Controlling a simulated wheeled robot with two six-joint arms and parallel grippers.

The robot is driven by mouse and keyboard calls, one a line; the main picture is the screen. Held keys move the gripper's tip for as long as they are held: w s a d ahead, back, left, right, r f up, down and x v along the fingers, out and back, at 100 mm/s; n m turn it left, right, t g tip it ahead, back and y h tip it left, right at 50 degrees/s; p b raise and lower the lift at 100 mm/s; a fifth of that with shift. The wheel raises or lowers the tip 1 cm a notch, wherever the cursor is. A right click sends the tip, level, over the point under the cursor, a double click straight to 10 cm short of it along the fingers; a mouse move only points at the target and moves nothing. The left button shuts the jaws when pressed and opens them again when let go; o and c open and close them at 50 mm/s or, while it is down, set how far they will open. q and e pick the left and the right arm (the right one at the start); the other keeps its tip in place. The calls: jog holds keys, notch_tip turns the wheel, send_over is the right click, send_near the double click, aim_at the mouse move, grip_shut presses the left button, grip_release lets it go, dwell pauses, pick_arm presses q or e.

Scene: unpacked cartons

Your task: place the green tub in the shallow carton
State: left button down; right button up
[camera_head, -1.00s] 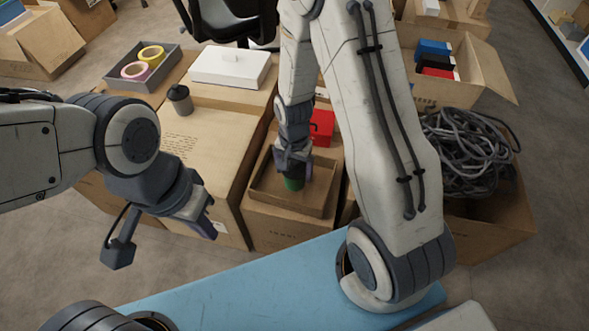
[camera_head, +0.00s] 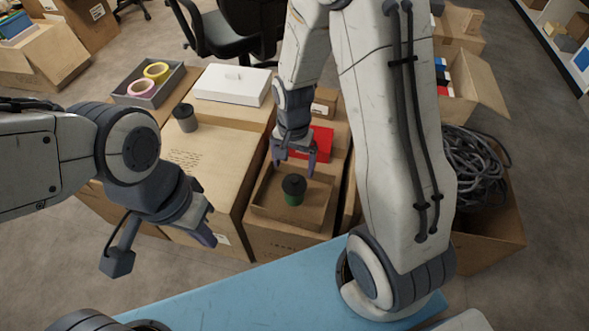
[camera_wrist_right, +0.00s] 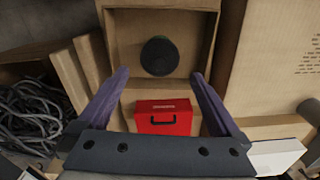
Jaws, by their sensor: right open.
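The green tub (camera_head: 292,197) with a black lid stands upright inside the shallow carton (camera_head: 262,222), near its middle. In the right wrist view the tub shows as a round dark lid (camera_wrist_right: 159,56) against the floor of the carton (camera_wrist_right: 209,48). My right gripper (camera_head: 294,172) is open and empty, above and behind the tub, apart from it. Its two purple fingers (camera_wrist_right: 160,78) are spread wide in the right wrist view. My left gripper (camera_head: 207,225) hangs at the left, in front of the big carton; its fingers are seen from the side.
A red box (camera_head: 321,143) lies just behind the shallow carton. A grey cup (camera_head: 186,120), a white box (camera_head: 232,84) and a grey tray (camera_head: 122,97) with tape rolls stand on cartons at the left. Coiled hose (camera_head: 474,165) fills a carton at the right.

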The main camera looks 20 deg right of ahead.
jog(key=shift+r, duration=0.55)
jog(key=s+a+r+n, duration=0.6)
jog(key=s+r+n, duration=0.1)
jog(key=s+n, duration=0.1)
jog(key=s+a+r+n+y, duration=0.1)
jog(key=s+a+r+n, duration=0.5)
jog(key=s, duration=0.4)
jog(key=shift+s+r+n, duration=0.35)
jog(key=shift+r+n, duration=0.35)
jog(key=shift+n, duration=0.2)
notch_tip(320, 180, up, 28)
jog(key=p, duration=2.8)
jog(key=shift+r+p, duration=0.2)
jog(key=shift+p, duration=0.1)
